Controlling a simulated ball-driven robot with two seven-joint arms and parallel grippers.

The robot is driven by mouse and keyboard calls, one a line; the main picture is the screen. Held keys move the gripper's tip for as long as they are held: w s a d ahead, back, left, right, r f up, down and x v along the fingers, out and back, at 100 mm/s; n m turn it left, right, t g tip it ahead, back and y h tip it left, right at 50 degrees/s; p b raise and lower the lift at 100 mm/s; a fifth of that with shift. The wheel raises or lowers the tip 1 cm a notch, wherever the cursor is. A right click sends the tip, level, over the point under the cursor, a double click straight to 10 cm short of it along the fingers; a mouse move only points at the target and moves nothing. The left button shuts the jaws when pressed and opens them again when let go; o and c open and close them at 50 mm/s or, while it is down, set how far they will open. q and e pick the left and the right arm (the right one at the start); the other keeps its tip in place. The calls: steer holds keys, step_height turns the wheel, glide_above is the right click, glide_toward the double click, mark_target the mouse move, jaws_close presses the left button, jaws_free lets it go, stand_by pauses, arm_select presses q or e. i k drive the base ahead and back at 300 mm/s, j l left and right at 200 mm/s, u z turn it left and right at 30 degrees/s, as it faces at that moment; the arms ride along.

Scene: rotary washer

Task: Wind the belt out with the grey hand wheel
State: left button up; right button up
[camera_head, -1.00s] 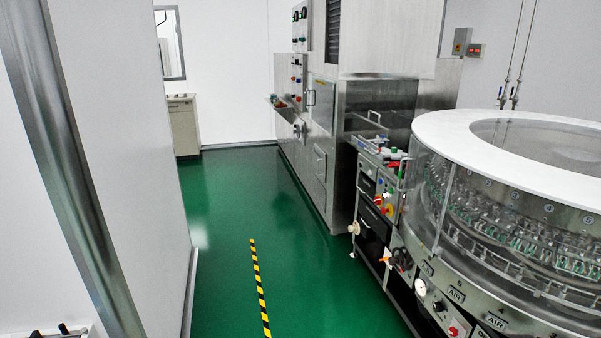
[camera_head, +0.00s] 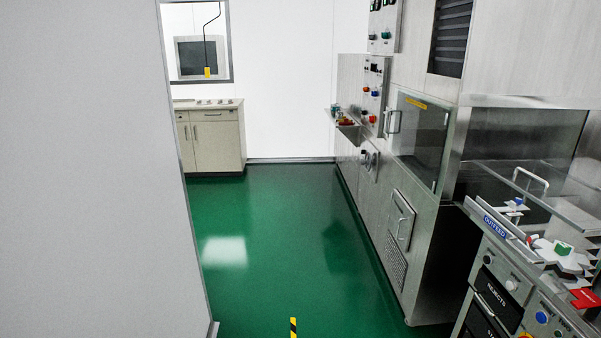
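A small round grey wheel-like part (camera_head: 371,161) sits low on the side of the steel machine, in the middle distance. It looks like the grey hand wheel, but it is too small to make out its handle. It is below the control panel and left of the glazed door. I cannot make out a belt; an outfeed label (camera_head: 494,226) marks the near unit at the right. Neither of my grippers is in view.
A white wall (camera_head: 90,170) closes the left. The steel machine (camera_head: 400,245) and the outfeed unit (camera_head: 500,305) bound the right. A beige cabinet (camera_head: 215,138) stands at the back.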

mark_target(367, 163)
steer(key=i, duration=2.8)
